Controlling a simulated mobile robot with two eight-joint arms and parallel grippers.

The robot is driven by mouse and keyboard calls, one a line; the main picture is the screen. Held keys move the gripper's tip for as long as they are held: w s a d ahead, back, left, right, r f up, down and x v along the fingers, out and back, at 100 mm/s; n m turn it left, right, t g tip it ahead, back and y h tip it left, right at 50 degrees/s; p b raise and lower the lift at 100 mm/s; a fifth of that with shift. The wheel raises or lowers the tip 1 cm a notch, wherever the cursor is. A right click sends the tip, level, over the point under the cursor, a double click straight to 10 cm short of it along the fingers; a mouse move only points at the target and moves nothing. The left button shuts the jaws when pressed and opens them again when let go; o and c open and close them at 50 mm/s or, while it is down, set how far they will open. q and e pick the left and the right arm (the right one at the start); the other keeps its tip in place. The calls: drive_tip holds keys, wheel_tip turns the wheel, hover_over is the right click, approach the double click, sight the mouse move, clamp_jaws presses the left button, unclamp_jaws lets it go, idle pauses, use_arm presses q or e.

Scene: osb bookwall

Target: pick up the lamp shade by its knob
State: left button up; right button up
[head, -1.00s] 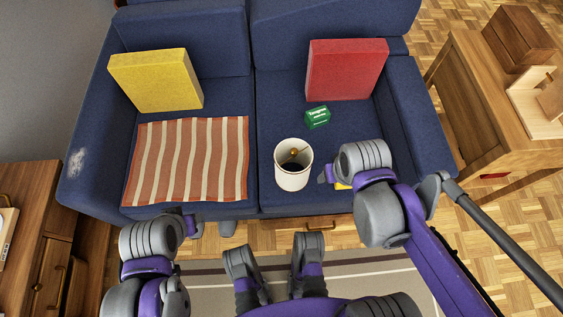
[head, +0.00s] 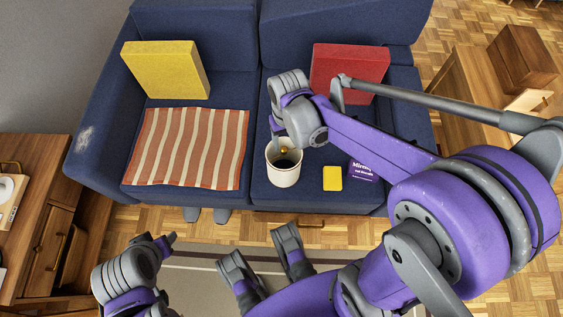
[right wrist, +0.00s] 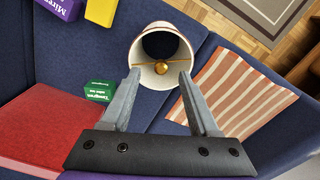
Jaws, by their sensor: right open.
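The lamp shade (head: 284,172) is a cream-white, open-topped cup shape with a dark inside, standing on the right seat of the blue sofa. Its small brass knob (head: 284,150) sits on a thin bar in the opening. In the right wrist view the shade (right wrist: 143,52) and the round knob (right wrist: 160,68) show clearly. My right gripper (right wrist: 159,76) is open, its two fingertips on either side of the knob in that picture; contact cannot be told. In the head view the arm partly hides this gripper (head: 278,136). My left gripper (head: 168,241) is low at the left, away from the shade, its jaws unclear.
A striped cloth (head: 188,148) lies left of the shade. A yellow block (head: 332,178) and purple box (head: 362,171) lie right of it. A green box (right wrist: 98,91) is near my right gripper. Red (head: 350,72) and yellow (head: 165,69) cushions lean on the backrest.

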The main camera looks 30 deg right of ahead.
sight(284, 148)
wheel_tip(284, 148, down, 2)
drive_tip(key=shift+f, duration=0.25)
drive_tip(key=f+b, duration=0.1)
drive_tip(key=f, duration=0.1)
drive_tip(key=w+f+b, duration=0.1)
drive_tip(key=f, duration=0.1)
drive_tip(key=shift+f, duration=0.5)
clamp_jaws()
